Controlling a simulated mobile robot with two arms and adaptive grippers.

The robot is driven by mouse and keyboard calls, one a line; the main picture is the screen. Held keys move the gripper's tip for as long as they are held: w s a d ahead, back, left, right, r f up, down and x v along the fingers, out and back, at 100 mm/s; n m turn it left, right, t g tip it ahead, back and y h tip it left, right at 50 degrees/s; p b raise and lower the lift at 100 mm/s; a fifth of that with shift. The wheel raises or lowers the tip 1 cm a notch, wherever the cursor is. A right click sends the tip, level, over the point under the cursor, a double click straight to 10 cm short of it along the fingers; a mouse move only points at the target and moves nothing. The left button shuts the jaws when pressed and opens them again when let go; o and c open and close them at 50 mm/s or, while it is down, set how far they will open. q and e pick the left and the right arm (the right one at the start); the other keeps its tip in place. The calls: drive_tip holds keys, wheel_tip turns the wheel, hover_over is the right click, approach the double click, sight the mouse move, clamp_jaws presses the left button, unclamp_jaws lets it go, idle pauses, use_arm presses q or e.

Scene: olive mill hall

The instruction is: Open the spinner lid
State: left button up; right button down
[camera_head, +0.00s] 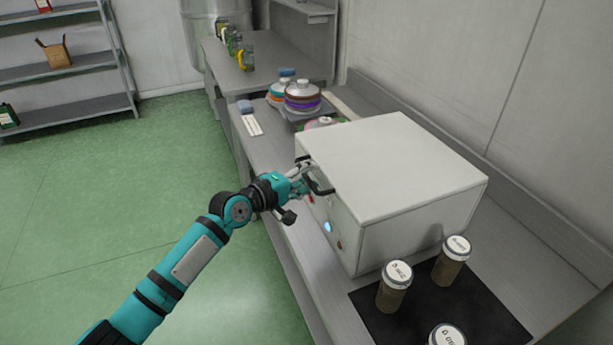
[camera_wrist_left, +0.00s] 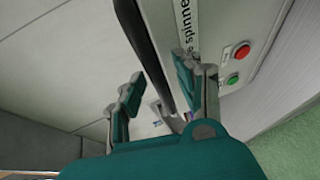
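The spinner (camera_head: 400,205) is a large white box on the bench, and its flat lid (camera_head: 390,150) looks closed. A black bar handle (camera_head: 320,187) is on its front side. My left gripper (camera_head: 306,180) is at this handle. In the left wrist view, the gripper (camera_wrist_left: 165,95) has its two fingers apart. The black handle (camera_wrist_left: 146,45) runs down between them, with gaps showing on both sides. A red button (camera_wrist_left: 243,51) and a green button (camera_wrist_left: 233,79) are on the front panel beside the "spinner" label (camera_wrist_left: 187,22). My right gripper is not in view.
Dark jars with white caps (camera_head: 394,287) stand on a black mat (camera_head: 480,310) right of the spinner. Bottles (camera_head: 246,60) stand farther back. The green floor (camera_head: 120,200) at left is clear.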

use_arm(q)
clamp_jaws()
drive_tip(key=shift+r, duration=0.1)
idle(0.4)
